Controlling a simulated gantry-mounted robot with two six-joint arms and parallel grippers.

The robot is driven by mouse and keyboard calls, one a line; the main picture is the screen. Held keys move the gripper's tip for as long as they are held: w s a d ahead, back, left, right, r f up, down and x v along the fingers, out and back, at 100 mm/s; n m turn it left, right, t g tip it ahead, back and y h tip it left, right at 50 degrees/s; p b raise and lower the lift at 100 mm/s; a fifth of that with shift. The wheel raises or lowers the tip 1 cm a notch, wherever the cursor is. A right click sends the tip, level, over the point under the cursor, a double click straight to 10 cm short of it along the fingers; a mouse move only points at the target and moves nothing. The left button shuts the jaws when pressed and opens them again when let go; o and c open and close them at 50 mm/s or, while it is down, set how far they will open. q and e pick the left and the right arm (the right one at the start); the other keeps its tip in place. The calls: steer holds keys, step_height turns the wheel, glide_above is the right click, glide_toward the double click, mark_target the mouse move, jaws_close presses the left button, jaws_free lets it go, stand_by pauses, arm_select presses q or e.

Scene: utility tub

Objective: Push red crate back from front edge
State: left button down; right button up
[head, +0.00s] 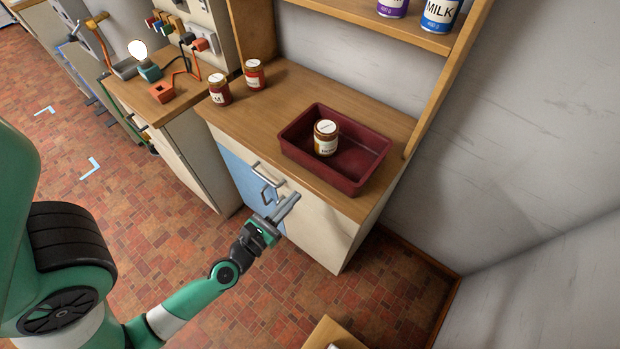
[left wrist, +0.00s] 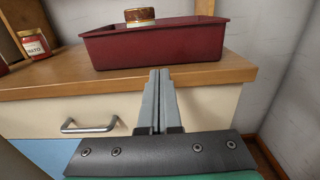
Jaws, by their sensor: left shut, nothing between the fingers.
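The red crate (head: 345,184) is a dark red open tub on the wooden counter, close to its front edge. In the left wrist view the crate (left wrist: 160,47) stands upright just beyond the edge, its front wall facing me. A jar with a white lid (head: 326,138) stands inside the crate; its top (left wrist: 139,16) shows above the rim. My left gripper (head: 293,200) is shut and empty in front of the cabinet, apart from the crate. In the left wrist view its closed fingertips (left wrist: 159,73) point toward the crate's front wall. My right gripper is not in view.
The wooden counter (head: 273,108) has free room left of the crate. Two jars stand farther left, one at the front (head: 219,89) and one at the back (head: 254,74). A shelf upright (head: 447,80) rises behind the crate's right end. Metal handles (head: 268,180) stick out from the cabinet front.

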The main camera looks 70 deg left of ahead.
arm_select(q)
steer(key=p, duration=0.1)
glide_toward(326, 163)
steer(key=shift+w+a+r, duration=0.15)
steer(key=shift+w+r, duration=0.7)
steer(key=shift+r, duration=0.05)
steer(key=x, duration=0.7)
